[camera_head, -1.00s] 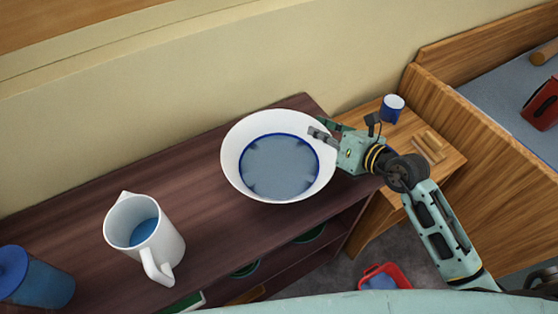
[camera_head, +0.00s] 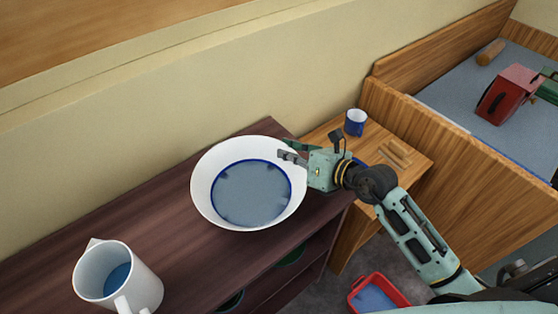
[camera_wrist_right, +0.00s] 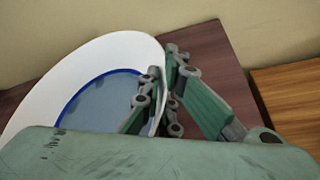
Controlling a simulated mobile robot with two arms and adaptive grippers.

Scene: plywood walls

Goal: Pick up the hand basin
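The hand basin (camera_head: 248,190) is a wide white bowl with a blue ring and grey-blue bottom. It sits upright on the dark wooden shelf unit (camera_head: 150,205), near its right end; I cannot tell any gap beneath it. My right gripper (camera_head: 290,158) is at the basin's right rim. In the right wrist view, one finger is inside the basin (camera_wrist_right: 100,98) and the other outside, and the gripper (camera_wrist_right: 163,88) pinches the white rim between them. The fingertips are partly hidden by the rim. My left gripper is in neither view.
A white pitcher (camera_head: 140,285) stands at the left on the dark top. A blue and white mug (camera_head: 355,122) stands on a lower wooden table (camera_head: 330,128) at the right. A red tub (camera_head: 378,295) is on the floor. A wood-sided bed (camera_head: 470,150) holds a red object (camera_head: 508,95).

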